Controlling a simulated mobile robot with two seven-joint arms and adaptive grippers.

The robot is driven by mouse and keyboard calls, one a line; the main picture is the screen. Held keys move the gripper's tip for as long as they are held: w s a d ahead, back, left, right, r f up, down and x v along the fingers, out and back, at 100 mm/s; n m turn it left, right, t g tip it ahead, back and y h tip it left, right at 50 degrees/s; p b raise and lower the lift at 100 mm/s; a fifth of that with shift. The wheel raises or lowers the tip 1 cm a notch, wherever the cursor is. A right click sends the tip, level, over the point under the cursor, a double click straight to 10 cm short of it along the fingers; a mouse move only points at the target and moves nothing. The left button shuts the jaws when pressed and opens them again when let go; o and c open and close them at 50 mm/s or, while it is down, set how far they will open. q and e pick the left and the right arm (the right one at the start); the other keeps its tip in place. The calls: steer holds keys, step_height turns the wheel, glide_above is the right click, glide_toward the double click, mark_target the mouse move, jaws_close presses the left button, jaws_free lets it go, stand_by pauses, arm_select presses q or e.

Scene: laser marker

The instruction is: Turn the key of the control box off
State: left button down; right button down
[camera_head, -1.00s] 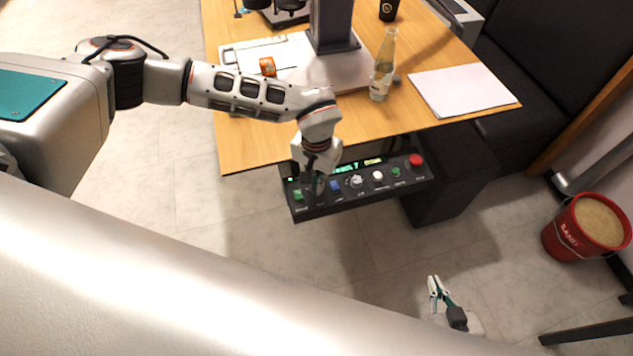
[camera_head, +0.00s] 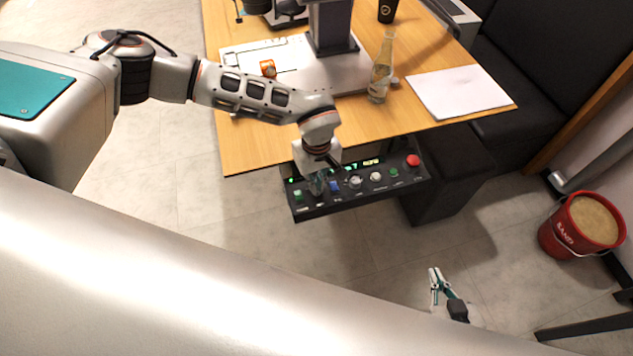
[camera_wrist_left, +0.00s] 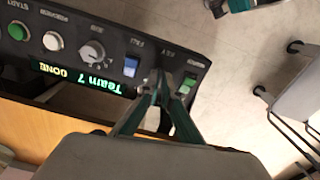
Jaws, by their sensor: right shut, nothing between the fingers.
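The black control box (camera_head: 352,203) hangs at the table's front edge, with a row of buttons, a knob and green displays. My left gripper (camera_head: 317,187) is over its left part. In the left wrist view, my left gripper (camera_wrist_left: 158,82) has its fingertips close together at the key position, between the blue rocker switch (camera_wrist_left: 131,66) and the green rocker switch (camera_wrist_left: 188,85). It appears shut on the key, which the fingertips largely hide, so its angle cannot be read. My right gripper (camera_head: 435,280) is shut and empty, low over the floor, away from the box.
The wooden table (camera_head: 240,150) carries a machine column (camera_head: 330,28), a glass bottle (camera_head: 381,72) and white paper (camera_head: 458,92). A red sand bucket (camera_head: 565,235) stands on the floor at right. A dark bench (camera_head: 530,60) lies behind. Floor before the box is clear.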

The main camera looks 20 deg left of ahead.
arm_select(q)
steer(key=n, duration=0.3)
steer(key=shift+w+r+n+p, duration=0.1)
steer(key=shift+n+p, duration=0.2)
steer(key=shift+n, duration=0.1)
steer(key=shift+n+p, duration=0.3)
steer(key=shift+n, duration=1.5)
steer(key=c, duration=2.2)
jaws_free()
steer(key=shift+c, duration=0.2)
step_height(320, 180, up, 12)
